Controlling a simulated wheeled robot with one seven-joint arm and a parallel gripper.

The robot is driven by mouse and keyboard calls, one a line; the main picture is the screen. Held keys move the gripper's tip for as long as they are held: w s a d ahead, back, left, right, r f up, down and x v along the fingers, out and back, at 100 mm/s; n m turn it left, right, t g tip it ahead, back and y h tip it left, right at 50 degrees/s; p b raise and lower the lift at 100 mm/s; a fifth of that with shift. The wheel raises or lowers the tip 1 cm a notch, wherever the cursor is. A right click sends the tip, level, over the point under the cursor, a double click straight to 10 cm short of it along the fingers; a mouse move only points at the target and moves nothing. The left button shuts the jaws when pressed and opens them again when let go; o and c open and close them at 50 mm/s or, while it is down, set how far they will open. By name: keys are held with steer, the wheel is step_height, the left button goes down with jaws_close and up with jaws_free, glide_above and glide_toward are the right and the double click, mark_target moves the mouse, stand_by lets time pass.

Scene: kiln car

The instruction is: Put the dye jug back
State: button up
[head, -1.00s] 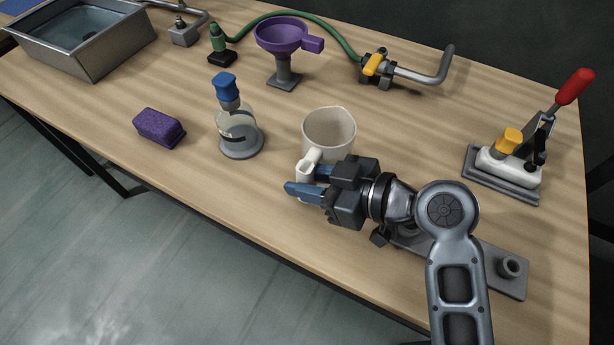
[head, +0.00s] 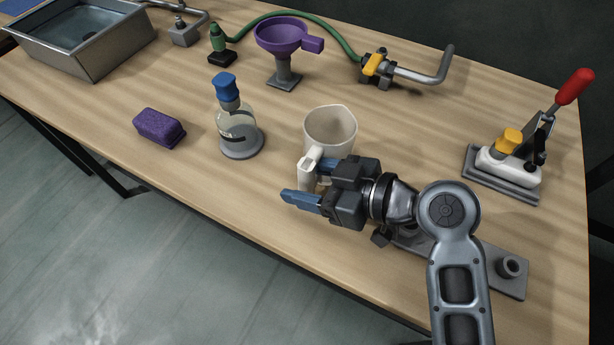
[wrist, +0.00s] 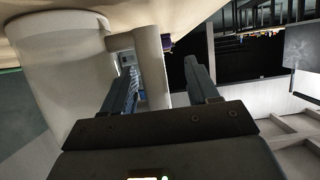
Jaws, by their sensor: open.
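The dye jug is probably the cream-white jug (head: 322,122), which appears upright on the bench, its handle (head: 307,170) toward the front edge. My gripper (head: 305,182) is open at the handle. In the wrist view the jug (wrist: 62,70) fills the left side, and its handle (wrist: 151,65) shows between the two open fingers (wrist: 160,90). The handle looks apart from the right finger; whether it touches the left one I cannot tell. My gripper hides part of the jug's lower side in the head view.
A grey plate with a round socket (head: 510,268) lies partly under my arm. A flask with a blue top (head: 237,125) and a purple sponge (head: 159,128) stand left of the jug. A purple funnel (head: 283,37) is behind; a red-handled clamp (head: 512,165) is at right.

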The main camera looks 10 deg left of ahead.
steer(key=p+v, duration=0.1)
steer(key=v, duration=0.6)
steer(key=shift+d+r+p, duration=0.2)
steer(key=shift+d+p, duration=0.15)
stand_by(1.2)
steer(key=shift+s+d, duration=0.1)
steer(key=shift+s, duration=0.05)
steer(key=v, duration=0.7)
steer(key=shift+d+b, duration=0.3)
steer(key=shift+b, duration=0.15)
steer(key=shift+s+r, duration=0.1)
steer(key=shift+r, duration=0.05)
